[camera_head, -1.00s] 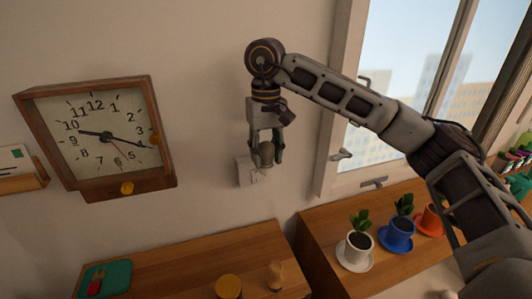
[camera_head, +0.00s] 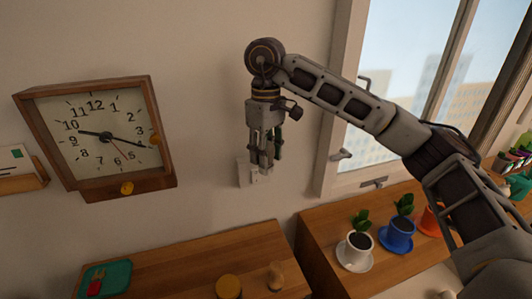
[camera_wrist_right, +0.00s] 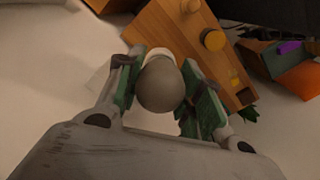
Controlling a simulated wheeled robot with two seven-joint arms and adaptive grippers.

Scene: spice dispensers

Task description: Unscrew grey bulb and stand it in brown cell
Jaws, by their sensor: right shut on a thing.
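My right gripper (camera_head: 264,158) points down beside the wall in the head view. Its fingers are closed around the grey bulb. In the right wrist view the round grey bulb (camera_wrist_right: 160,87) sits between the green-padded fingers, with a white part (camera_wrist_right: 158,53) just beyond it. In the head view the fingers mostly hide the bulb. I cannot tell whether its thread is still in a socket. A box with coloured compartments (camera_wrist_right: 262,62) shows at the right of the wrist view, but I cannot tell which cell is brown. My left gripper is not in view.
A pale wall plate (camera_head: 250,175) is close behind the gripper. A clock (camera_head: 100,138) hangs at left. Below are a wooden shelf (camera_head: 190,262), a yellow round thing (camera_head: 228,287) and potted plants (camera_head: 359,247). A window frame (camera_head: 338,110) stands at right.

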